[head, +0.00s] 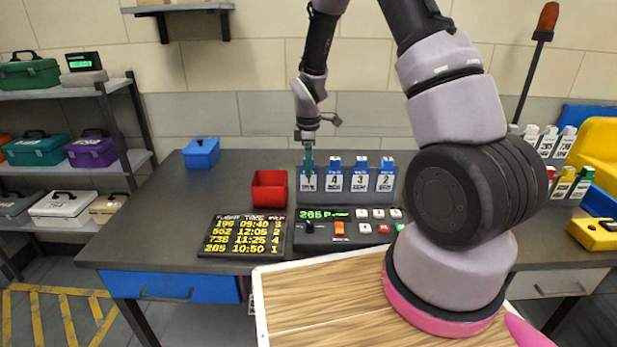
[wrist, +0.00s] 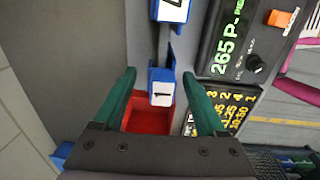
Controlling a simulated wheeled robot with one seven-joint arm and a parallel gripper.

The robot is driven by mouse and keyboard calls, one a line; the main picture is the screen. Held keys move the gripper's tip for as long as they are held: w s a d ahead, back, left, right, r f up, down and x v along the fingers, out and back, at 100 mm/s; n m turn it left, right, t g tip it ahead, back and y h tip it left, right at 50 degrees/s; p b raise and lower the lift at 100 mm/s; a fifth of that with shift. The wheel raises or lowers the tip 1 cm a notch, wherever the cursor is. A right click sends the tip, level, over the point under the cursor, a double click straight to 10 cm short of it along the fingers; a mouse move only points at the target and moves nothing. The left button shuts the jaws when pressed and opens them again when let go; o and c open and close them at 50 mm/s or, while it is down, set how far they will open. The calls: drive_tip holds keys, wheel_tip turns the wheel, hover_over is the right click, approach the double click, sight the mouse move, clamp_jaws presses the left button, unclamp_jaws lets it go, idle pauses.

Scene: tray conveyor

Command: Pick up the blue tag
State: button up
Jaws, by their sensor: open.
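Several blue tags with white numbered faces stand in a row in a grey rack on the table. The leftmost blue tag (head: 308,184) is partly hidden by my gripper (head: 308,158). In the wrist view this blue tag, numbered 1 (wrist: 162,97), lies between the two green fingers of my gripper (wrist: 160,75). The fingers are open, one on each side of it, with gaps visible. The neighbouring blue tag 4 (head: 334,178) also shows in the wrist view (wrist: 172,8). Tags 3 (head: 360,178) and 2 (head: 386,178) stand to the right.
A red bin (head: 269,205) stands just left of the rack. A control panel (head: 318,240) with a green display and a flight board (head: 243,236) lie in front. A blue box (head: 201,153) sits at the back left. My arm covers the right side.

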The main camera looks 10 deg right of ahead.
drive_tip(key=shift+f, duration=0.4)
drive_tip(key=shift+c, duration=0.3)
clamp_jaws()
drive_tip(key=r, duration=0.5)
drive_tip(key=s+r, duration=0.1)
drive_tip(key=r, duration=0.1)
drive_tip(key=shift+a+r, duration=0.1)
drive_tip(key=shift+r, duration=0.05)
drive_tip(key=s+a, duration=0.3)
drive_tip(key=s, duration=1)
